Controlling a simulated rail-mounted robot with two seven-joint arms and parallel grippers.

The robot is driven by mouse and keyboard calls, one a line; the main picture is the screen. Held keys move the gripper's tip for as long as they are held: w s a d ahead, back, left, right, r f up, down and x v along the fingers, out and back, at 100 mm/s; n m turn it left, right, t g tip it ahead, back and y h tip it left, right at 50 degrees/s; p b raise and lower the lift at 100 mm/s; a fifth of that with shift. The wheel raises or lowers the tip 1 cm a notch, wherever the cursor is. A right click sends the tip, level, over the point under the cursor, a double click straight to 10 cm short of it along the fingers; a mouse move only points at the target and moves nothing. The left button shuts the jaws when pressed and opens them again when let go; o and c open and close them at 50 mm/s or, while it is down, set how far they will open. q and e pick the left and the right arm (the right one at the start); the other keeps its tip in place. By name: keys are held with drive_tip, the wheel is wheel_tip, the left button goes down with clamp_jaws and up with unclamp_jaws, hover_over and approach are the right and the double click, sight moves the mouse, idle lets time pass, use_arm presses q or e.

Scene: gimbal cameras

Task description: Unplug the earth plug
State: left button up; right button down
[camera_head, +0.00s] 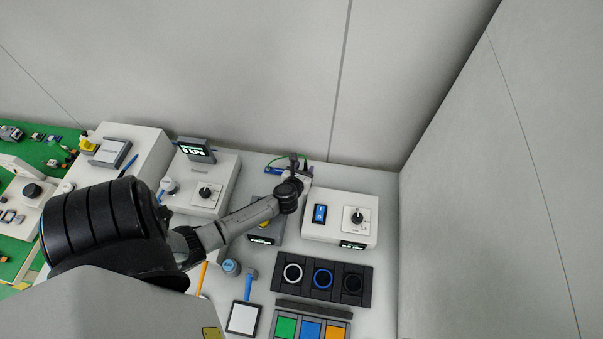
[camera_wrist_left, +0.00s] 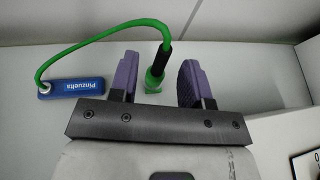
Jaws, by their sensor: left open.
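The earth plug (camera_wrist_left: 162,58) has a black sleeve and a green lower end, and stands at a small green base on the pale surface. My left gripper (camera_wrist_left: 159,64) is open, with one purple-grey finger on each side of the plug. I see a gap on both sides. In the head view my left gripper (camera_head: 299,163) is at the back of the bench by the wall, just right of the blue block (camera_head: 273,171). The plug is too small to make out there. My right gripper is out of view.
A white box with a blue switch and a knob (camera_head: 340,218) stands right of my left gripper. A grey device (camera_head: 262,232) lies below my forearm. The back wall (camera_head: 260,80) and right wall (camera_head: 500,200) are close. A dark tray with three rings (camera_head: 322,279) is nearer me.

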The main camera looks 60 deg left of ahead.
sight(305, 167)
use_arm(q)
drive_tip(key=shift+b+x, duration=0.35)
drive_tip(key=shift+x, duration=1.8)
clamp_jaws()
